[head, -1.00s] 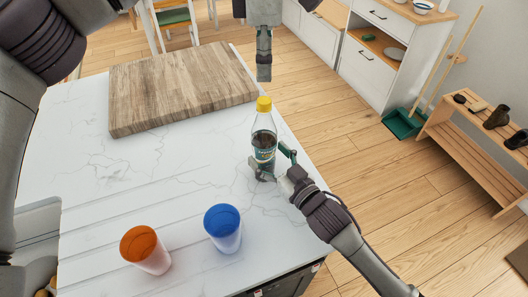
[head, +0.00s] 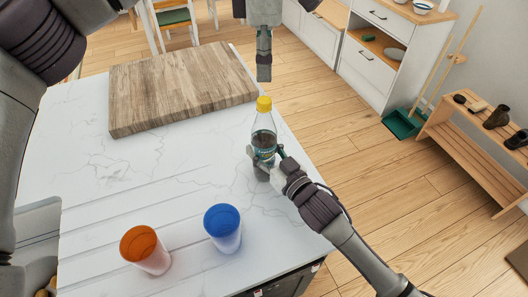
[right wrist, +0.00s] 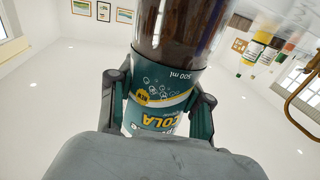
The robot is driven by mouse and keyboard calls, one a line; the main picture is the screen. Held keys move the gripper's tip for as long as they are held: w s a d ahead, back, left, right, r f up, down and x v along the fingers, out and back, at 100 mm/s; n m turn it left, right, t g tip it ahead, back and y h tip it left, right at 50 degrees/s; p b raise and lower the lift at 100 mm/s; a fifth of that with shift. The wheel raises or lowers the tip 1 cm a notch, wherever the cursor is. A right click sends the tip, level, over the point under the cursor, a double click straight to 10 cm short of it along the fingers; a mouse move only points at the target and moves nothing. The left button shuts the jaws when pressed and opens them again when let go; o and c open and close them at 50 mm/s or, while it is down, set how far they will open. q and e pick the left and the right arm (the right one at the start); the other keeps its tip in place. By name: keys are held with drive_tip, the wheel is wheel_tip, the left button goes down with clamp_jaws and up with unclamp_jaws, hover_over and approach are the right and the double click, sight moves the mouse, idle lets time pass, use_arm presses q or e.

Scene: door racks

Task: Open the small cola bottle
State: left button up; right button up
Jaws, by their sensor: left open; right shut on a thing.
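The small cola bottle (head: 264,127) stands upright near the right edge of the white counter in the head view. Its yellow cap (head: 264,103) is on. My right gripper (head: 263,160) is shut around the lower part of the bottle. In the right wrist view the teal cola label (right wrist: 160,100) sits between its two fingers (right wrist: 158,108). My left gripper (head: 264,66) points down above and behind the bottle, apart from the cap. It is open and empty, though seen edge-on so the gap between its fingers barely shows.
A wooden board (head: 180,88) lies at the back of the counter (head: 120,185). An orange cup (head: 145,250) and a blue cup (head: 223,228) stand at the front. The counter left of the bottle is clear. A shelf and cabinet stand beyond, at right.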

sight(264, 100)
clamp_jaws()
use_arm(q)
drive_tip(key=m, duration=0.5)
drive_tip(key=shift+d+m, duration=0.1)
drive_tip(key=shift+m, duration=0.2)
drive_tip(key=m, duration=1.6)
drive_tip(key=shift+w+m, duration=0.1)
drive_tip(key=shift+m, duration=0.2)
drive_tip(key=shift+f, duration=0.6)
use_arm(e)
drive_tip(key=shift+s, duration=0.1)
use_arm(q)
wheel_tip(264, 100, down, 7)
drive_tip(key=shift+r, duration=0.1)
use_arm(e)
drive_tip(key=shift+f, duration=0.1)
